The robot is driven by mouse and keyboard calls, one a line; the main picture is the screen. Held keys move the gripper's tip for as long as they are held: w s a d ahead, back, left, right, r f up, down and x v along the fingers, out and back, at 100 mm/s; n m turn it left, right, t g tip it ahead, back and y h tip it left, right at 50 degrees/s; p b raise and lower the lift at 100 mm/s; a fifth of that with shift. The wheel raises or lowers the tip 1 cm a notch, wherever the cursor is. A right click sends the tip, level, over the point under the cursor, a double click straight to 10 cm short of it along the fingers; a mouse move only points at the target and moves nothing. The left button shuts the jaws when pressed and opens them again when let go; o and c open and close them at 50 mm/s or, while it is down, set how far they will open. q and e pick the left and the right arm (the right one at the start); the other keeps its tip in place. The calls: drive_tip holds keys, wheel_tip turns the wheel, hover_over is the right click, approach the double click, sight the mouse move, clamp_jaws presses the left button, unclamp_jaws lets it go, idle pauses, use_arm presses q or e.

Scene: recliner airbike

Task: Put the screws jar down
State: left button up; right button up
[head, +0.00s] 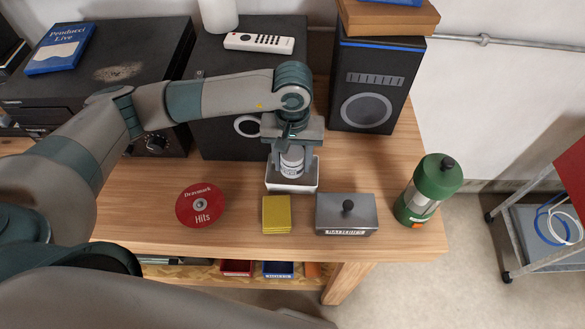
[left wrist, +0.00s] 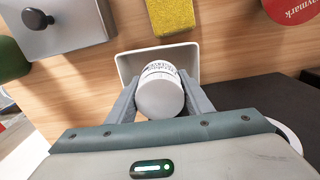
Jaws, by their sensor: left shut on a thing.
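The screws jar (head: 291,160) is a small white jar with dark lettering on its label. It also shows in the left wrist view (left wrist: 160,92). My left gripper (head: 290,158) is shut on the jar, with one finger on each side of it. The jar is over or inside a small white open tray (head: 292,187) on the wooden table; I cannot tell whether it touches the tray's bottom. The tray's rim also shows behind the jar in the left wrist view (left wrist: 127,62). My right gripper is not in view.
In front of the tray lie a yellow pad (head: 276,214), a red disc (head: 201,205) and a grey batteries box (head: 346,214) with a black knob. A green lantern (head: 428,188) stands at the right table edge. Black speakers (head: 376,84) stand behind.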

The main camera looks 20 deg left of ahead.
sight(292, 170)
use_arm(q)
drive_tip(key=shift+f, duration=1.85)
drive_tip(key=shift+f+b, duration=0.2)
drive_tip(key=shift+b, duration=0.2)
drive_tip(key=o, duration=1.3)
drive_tip(key=shift+c, duration=0.2)
drive_tip(key=shift+r, duration=0.2)
